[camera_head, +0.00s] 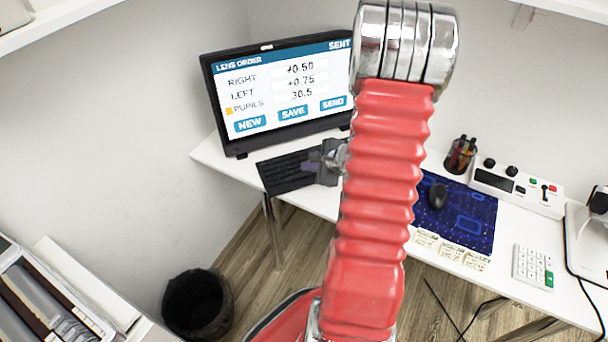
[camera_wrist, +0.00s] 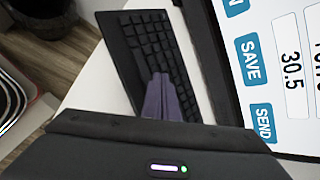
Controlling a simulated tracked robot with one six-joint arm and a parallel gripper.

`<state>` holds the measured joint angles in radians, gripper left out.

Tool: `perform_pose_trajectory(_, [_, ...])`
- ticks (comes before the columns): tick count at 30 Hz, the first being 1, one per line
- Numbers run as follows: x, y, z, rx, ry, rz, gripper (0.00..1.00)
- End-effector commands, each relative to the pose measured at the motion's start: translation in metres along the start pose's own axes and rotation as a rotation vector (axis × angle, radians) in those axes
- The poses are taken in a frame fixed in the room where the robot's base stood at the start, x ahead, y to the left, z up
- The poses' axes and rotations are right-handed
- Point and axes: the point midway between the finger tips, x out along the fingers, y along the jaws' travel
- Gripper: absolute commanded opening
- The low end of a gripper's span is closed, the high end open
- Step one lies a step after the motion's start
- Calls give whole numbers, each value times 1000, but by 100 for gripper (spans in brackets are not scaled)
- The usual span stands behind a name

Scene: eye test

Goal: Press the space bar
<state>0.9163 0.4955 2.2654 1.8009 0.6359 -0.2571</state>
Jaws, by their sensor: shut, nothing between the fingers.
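The black keyboard (camera_head: 284,173) lies on the white desk in front of the monitor. It also shows in the wrist view (camera_wrist: 124,50), running from top to bottom. The space bar cannot be made out among the dark keys. My gripper (camera_head: 322,160) is at the keyboard's right part in the head view, and my red arm hides what lies behind it. In the wrist view my gripper's fingers (camera_wrist: 160,82) are together and empty, in front of the keys. I cannot tell whether the tips touch a key.
The monitor (camera_head: 281,92) shows a lens order with "SENT" at top right. A bin (camera_head: 197,303) is on the floor.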

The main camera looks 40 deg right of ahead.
Motion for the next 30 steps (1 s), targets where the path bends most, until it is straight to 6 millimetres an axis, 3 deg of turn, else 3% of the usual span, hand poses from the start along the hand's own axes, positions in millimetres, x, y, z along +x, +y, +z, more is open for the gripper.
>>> perform_pose_trajectory(14, [-3, -3, 2, 0, 0, 0, 0])
perform_pose_trajectory(30, [-29, -21, 21, -2, 0, -1, 0])
